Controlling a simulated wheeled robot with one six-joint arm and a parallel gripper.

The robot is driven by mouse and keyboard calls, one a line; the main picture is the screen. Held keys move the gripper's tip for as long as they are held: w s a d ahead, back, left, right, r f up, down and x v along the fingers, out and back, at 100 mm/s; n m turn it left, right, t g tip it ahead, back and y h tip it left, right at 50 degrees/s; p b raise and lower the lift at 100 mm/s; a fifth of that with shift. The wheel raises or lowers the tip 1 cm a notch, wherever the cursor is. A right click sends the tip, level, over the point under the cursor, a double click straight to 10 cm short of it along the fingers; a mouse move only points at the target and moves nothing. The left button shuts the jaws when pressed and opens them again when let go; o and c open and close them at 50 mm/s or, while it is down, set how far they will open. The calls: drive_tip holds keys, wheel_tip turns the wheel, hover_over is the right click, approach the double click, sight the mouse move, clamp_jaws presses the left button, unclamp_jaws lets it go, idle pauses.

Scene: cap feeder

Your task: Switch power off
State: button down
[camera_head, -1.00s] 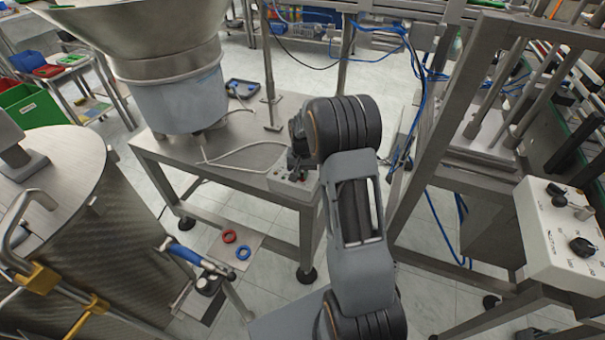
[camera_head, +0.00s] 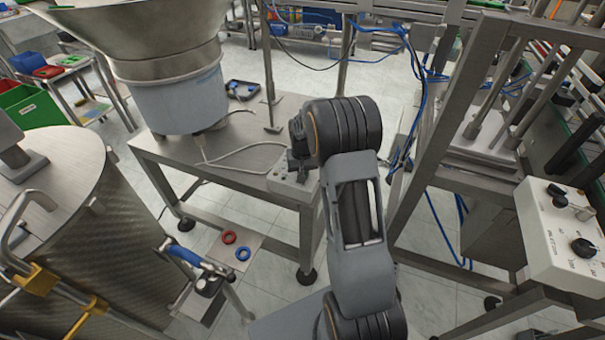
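A small grey control box (camera_head: 287,184) with knobs or switches sits on the front right corner of the steel feeder table (camera_head: 222,150). A cable runs from it back toward the bowl feeder (camera_head: 170,75). My gripper (camera_head: 294,172) is at the box, just above or touching its top; I cannot tell which. My arm's dark wrist covers most of the gripper, so its fingers are too small and hidden to judge. The switch under it is hidden. A larger white control box (camera_head: 548,232) with black knobs stands at the right, away from my gripper.
A steel frame (camera_head: 440,130) with hanging blue cables stands right of my arm. A large steel drum (camera_head: 110,240) with yellow-clamped handles is at the left. The table's middle is mostly clear.

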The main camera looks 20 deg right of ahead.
drive_tip(key=c, duration=1.2)
unclamp_jaws()
wheel_tip(320, 180, up, 14)
drive_tip(key=s+a+r+n+t+p, duration=0.1)
drive_tip(key=s+a+r, duration=0.2)
drive_tip(key=s, duration=0.8)
drive_tip(key=s+a+r+n+t+p, duration=0.2)
drive_tip(key=s+a+r, duration=0.1)
drive_tip(key=s+a, duration=0.5)
drive_tip(key=shift+s+r+n+t+p, duration=0.2)
drive_tip(key=shift+s+n+t+p, duration=0.1)
drive_tip(key=shift+s, duration=1.35)
